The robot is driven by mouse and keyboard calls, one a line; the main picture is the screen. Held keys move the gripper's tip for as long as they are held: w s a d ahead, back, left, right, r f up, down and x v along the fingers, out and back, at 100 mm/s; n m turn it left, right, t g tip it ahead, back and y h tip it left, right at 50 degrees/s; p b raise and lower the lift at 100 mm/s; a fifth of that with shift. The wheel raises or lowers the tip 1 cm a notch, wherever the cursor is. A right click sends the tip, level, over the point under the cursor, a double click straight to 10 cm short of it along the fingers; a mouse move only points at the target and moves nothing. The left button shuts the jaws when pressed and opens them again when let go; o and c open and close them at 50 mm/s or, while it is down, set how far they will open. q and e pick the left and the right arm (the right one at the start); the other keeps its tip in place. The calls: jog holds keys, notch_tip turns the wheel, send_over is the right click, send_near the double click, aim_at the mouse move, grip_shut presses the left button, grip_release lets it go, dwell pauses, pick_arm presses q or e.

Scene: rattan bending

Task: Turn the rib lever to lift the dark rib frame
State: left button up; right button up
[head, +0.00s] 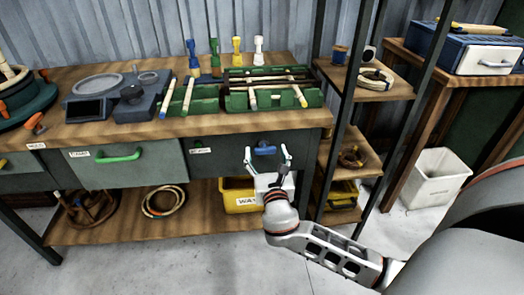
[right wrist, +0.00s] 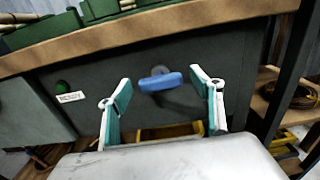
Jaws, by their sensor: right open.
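A blue lever (right wrist: 160,81) on a round dark hub sticks out of the bench's dark front panel; it also shows in the head view (head: 265,150). I take it as the rib lever. My right gripper (head: 267,158) is open in front of it. In the right wrist view the teal-padded fingers stand on either side of the lever, apart from it, and the jaws are empty. A dark frame, likely the rib frame, lies low among green blocks (head: 290,98) on the bench top; I cannot make it out clearly. My left gripper is out of view.
A green button (right wrist: 62,86) and a small label sit left of the lever. A drawer with a green handle (head: 118,155) is further left. A yellow bin (head: 238,197) stands below the lever. A black shelf post (head: 308,110) rises close at right.

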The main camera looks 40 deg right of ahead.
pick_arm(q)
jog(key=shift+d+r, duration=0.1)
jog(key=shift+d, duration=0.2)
pick_arm(e)
jog(key=shift+x, duration=1.15)
jog(key=c, duration=1.1)
jog(key=shift+c, duration=0.2)
